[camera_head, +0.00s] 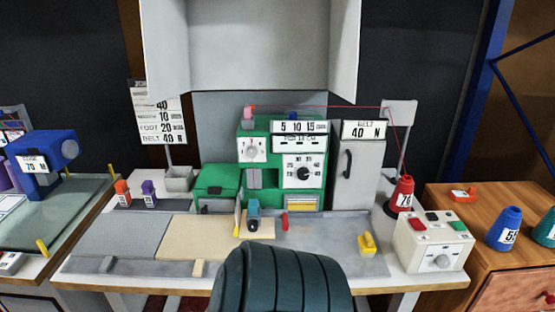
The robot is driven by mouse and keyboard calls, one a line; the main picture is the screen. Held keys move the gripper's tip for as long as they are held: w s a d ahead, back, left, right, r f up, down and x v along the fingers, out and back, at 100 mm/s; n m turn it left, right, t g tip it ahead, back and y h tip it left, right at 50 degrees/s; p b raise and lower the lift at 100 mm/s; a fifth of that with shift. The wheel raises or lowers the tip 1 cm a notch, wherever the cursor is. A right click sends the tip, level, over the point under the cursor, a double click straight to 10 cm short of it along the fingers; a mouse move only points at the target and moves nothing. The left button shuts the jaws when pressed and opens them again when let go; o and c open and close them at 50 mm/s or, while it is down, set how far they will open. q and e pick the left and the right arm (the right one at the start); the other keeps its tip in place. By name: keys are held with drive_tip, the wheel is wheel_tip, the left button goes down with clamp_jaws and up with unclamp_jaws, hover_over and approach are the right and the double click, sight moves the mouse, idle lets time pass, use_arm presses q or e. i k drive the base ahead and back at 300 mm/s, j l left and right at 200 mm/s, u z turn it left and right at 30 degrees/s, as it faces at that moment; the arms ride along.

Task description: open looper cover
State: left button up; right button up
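The green machine (258,130) stands at the back of the worktable, with a dial on its front and a white "5 10 15" plate. A green box-shaped section (215,177) with a dark patch on top adjoins it on the left. A panel with a yellow strip (301,206) is low on its front. No part is labelled as the looper cover, and I cannot tell which it is or whether it is open. Neither of my grippers shows in the head view.
A dark green ribbed rounded form (281,280) blocks the table's front middle. A grey cabinet (354,165), a red cone (402,194) and a control box (432,241) stand right. A small yellow object (368,243) lies front right. The grey surface at left (125,235) is mostly clear.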

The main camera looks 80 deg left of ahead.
sight(216, 178)
drive_tip(key=u, duration=3.2)
drive_tip(key=l+z, duration=0.25)
drive_tip(key=i+j, duration=0.05)
drive_tip(key=j, duration=0.05)
